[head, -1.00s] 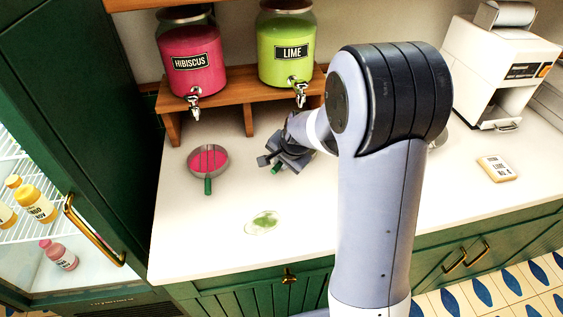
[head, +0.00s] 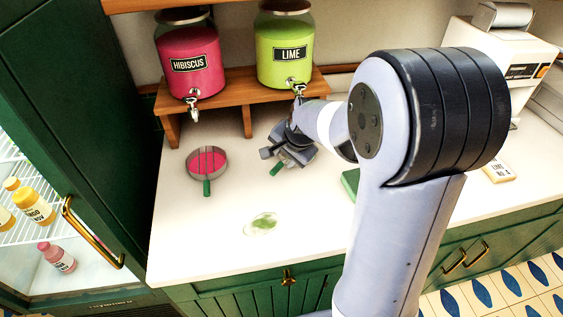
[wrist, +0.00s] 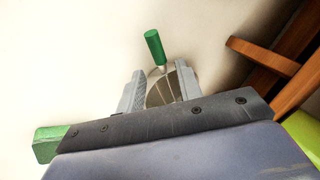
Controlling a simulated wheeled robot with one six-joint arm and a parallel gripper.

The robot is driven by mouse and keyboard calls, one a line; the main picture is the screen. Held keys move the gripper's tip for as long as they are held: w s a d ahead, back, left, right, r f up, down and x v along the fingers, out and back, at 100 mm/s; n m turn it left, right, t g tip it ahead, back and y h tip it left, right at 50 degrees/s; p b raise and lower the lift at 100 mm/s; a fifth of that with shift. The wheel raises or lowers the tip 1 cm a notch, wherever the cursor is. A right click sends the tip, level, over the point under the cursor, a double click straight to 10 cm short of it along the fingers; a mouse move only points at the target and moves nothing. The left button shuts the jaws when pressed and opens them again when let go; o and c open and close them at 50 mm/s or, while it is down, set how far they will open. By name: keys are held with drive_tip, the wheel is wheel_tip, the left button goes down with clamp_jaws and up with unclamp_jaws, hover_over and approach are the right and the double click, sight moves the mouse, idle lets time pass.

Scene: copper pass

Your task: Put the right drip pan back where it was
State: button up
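The right drip pan is mostly hidden by my gripper in the head view, where its green handle (head: 279,168) shows, pointing to the lower left. In the wrist view the grey pan (wrist: 164,92) shows between my fingers, its handle pointing away from the gripper. My gripper (head: 284,156) is at the pan, in front of the lime dispenser (head: 284,48). In the wrist view its two fingers (wrist: 158,80) stand apart and cover the pan's sides; I see no clear grip on it. The left drip pan (head: 207,162), with pink liquid, sits below the hibiscus dispenser (head: 190,62).
The dispensers stand on a wooden shelf (head: 240,88) behind the pans. A pale green spill or clear dish (head: 262,224) is on the counter (head: 215,245) in front. A green object (head: 350,184) lies beside my arm. A white machine (head: 505,68) stands at the right.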

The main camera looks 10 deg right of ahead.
drive_tip(key=a+v, duration=0.1)
drive_tip(key=v, duration=0.5)
drive_tip(key=shift+d+r, duration=0.25)
drive_tip(key=shift+d, duration=0.3)
drive_tip(key=shift+s+d, duration=0.1)
